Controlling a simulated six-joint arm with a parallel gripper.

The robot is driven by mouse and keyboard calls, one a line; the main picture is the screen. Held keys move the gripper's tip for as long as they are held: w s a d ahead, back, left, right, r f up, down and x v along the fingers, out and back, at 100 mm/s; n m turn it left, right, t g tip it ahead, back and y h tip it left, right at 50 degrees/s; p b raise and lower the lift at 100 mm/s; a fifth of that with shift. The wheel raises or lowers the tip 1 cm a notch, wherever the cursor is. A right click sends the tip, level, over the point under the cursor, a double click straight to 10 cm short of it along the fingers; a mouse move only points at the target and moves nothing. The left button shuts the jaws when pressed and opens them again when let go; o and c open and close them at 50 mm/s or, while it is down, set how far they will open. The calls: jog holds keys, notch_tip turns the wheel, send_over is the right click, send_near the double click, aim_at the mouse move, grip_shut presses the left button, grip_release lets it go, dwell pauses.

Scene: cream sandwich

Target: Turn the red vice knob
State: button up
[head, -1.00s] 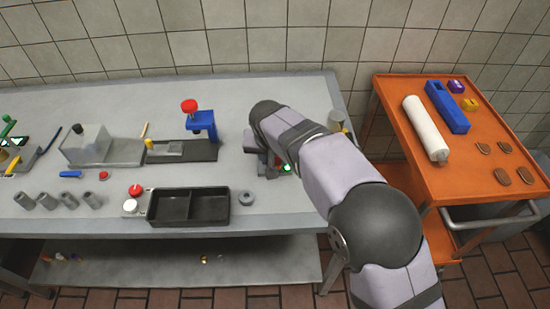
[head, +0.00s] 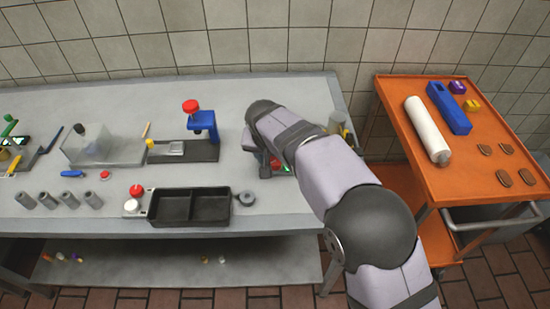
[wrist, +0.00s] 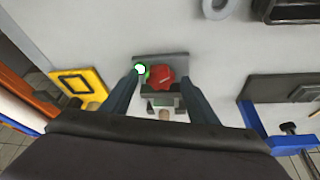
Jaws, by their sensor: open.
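The red vice knob (wrist: 162,77) shows in the middle of the wrist view, on a small grey vice with a plate behind it. A white and green round light (wrist: 141,70) sits just left of the knob. My gripper (wrist: 160,82) is open, with one dark finger on each side of the knob. I cannot tell whether either finger touches it. In the head view, a bit of red (head: 275,163) shows below my wrist, with a green spot beside it. My arm hides most of the vice there.
A black two-compartment tray (head: 190,190) and a grey ring (head: 245,197) lie left of the vice. A blue press with a red top (head: 191,106) stands behind left. An orange cart (head: 470,190) stands right.

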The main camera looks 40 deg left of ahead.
jog(key=b+v, duration=0.1)
jog(key=v, duration=0.6)
jog(key=shift+r+b, duration=0.15)
jog(key=shift+b, duration=0.15)
jog(key=w+d+m+g+h+p, duration=0.1)
jog(key=w+d, duration=0.2)
jog(key=d, duration=0.6)
jog(key=w+d+f+m+p, duration=0.1)
jog(key=w+d, duration=0.2)
jog(key=d, duration=0.6)
jog(key=w+d+g+h, duration=0.1)
jog(key=w+d, duration=0.3)
jog(key=d, duration=0.5)
jog(key=s+d+f+m+p, duration=0.1)
jog(key=s+d, duration=0.4)
jog(key=d, duration=0.3)
jog(key=s+d+f+m+g, duration=0.1)
jog(key=s+d+f, duration=0.1)
jog(key=s+d, duration=0.3)
jog(key=s+d+f+m+g+p, duration=0.1)
jog(key=s+d, duration=0.4)
jog(key=d, duration=0.6)
jog(key=shift+s+d+f+m+p, duration=0.15)
jog(key=shift+d+f+m+p, duration=0.2)
jog(key=shift+f+m, duration=0.2)
